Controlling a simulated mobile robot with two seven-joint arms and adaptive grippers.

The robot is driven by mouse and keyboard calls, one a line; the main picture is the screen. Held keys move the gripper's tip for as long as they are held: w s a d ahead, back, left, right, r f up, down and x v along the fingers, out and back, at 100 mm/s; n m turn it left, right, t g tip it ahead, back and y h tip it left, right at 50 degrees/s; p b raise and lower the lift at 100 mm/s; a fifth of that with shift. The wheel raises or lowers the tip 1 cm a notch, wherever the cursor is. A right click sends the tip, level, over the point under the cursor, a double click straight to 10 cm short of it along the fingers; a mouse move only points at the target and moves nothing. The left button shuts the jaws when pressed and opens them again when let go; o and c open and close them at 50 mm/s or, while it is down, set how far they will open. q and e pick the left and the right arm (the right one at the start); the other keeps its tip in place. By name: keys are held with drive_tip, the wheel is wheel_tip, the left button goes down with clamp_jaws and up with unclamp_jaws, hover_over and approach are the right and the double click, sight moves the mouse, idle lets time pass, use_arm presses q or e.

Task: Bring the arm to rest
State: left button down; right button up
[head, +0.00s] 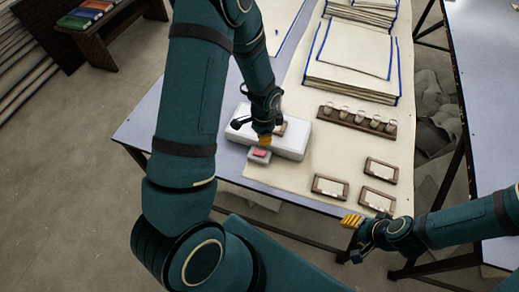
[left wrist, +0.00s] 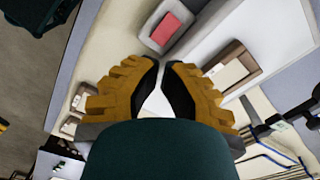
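My left gripper (head: 265,141) hangs over the front of a long white block (head: 293,143) on the table, with its fingertips just above and beside a small light tray (head: 257,160). In the left wrist view its orange fingers (left wrist: 161,66) come together at the tips, with nothing seen between them. My right gripper (head: 351,221) is at the table's front right edge, its orange fingertips close together and empty. Both arms are dark green.
A pink piece (head: 261,153) lies in the small tray. Brown-framed cards (head: 330,187) lie at the front right. A brown rack (head: 356,122) with several small glasses stands behind them. Stacked blue-edged cloths (head: 350,78) lie farther back. A dark bench (head: 105,38) holds coloured folded items.

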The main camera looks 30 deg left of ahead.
drive_tip(key=shift+w, duration=0.1)
idle(0.4)
use_arm(q)
drive_tip(key=shift+s+d+f, duration=0.1)
drive_tip(key=shift+d, duration=0.1)
drive_tip(key=s+d+f+n+t+h, duration=0.1)
drive_tip(key=s+d+n, duration=0.3)
drive_tip(key=d, duration=0.4)
drive_tip(key=s+d+f+n+t+h+b, duration=0.1)
drive_tip(key=s+d+f+n+h, duration=0.1)
drive_tip(key=s+d+f+n, duration=0.2)
drive_tip(key=d+n, duration=0.3)
drive_tip(key=d, duration=0.2)
drive_tip(key=shift+s+h, duration=0.35)
drive_tip(key=shift+h, duration=0.05)
use_arm(e)
drive_tip(key=shift+w+d+f, duration=0.1)
drive_tip(key=shift+w+f, duration=0.25)
drive_tip(key=shift+f, duration=0.15)
